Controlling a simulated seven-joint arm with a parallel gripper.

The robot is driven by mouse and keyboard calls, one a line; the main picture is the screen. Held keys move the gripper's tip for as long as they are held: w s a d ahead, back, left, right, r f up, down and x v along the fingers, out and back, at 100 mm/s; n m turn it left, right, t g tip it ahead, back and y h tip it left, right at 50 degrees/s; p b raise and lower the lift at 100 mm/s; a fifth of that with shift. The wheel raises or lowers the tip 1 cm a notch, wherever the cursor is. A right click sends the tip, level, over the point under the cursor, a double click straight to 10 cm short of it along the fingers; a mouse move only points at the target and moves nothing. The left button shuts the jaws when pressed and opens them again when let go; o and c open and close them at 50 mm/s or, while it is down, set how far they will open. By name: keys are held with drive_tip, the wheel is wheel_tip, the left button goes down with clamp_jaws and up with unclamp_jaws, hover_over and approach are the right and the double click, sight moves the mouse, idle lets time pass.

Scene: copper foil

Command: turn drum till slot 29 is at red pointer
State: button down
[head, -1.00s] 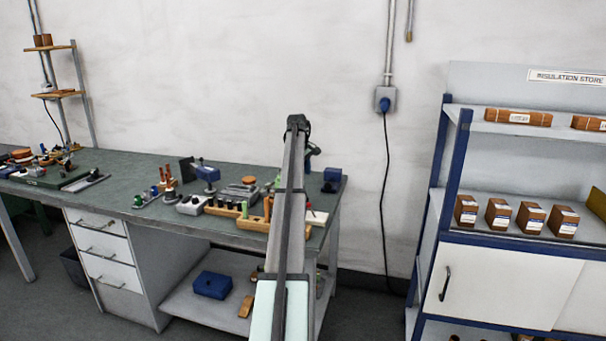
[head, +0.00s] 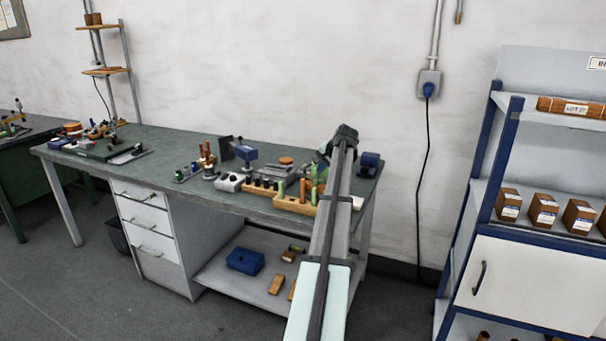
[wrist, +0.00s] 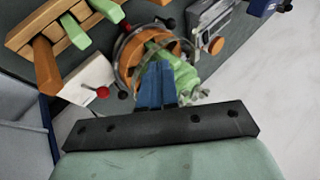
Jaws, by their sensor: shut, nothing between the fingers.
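In the wrist view a round copper-orange drum-like part (wrist: 133,51) sits inside a pale ring just beyond my gripper (wrist: 156,103). My gripper's blue fingers are together, empty, and overlap the near side of this part; I cannot tell whether they touch it. A light green piece (wrist: 183,73) lies right beside the fingers. A red ball knob (wrist: 102,91) on a thin rod stands to the left. Slot numbers and a red pointer cannot be made out. In the head view my arm covers this spot, and the fingers are hidden.
A wooden rack (wrist: 19,38) with green handles and a white box (wrist: 78,84) stand left of the drum-like part. A grey device (wrist: 222,17) is at right. The bench (head: 165,142) holds several tools. A blue-framed shelf (head: 483,185) stands right, beyond a floor gap.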

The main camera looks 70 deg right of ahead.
drive_tip(key=shift+w+d+f+m+t+h, duration=0.1)
drive_tip(key=shift+w+d+f+m+t, duration=0.15)
drive_tip(key=shift+w+d+f+m, duration=1.05)
drive_tip(key=shift+w+d+f+m+t+h, duration=0.15)
drive_tip(key=shift+w+f, duration=0.65)
drive_tip(key=shift+w, duration=1.2)
drive_tip(key=shift+w+d+f+m+t+h, duration=0.1)
drive_tip(key=shift+w+d+f+m+t, duration=0.2)
drive_tip(key=shift+w+d+f+m, duration=1)
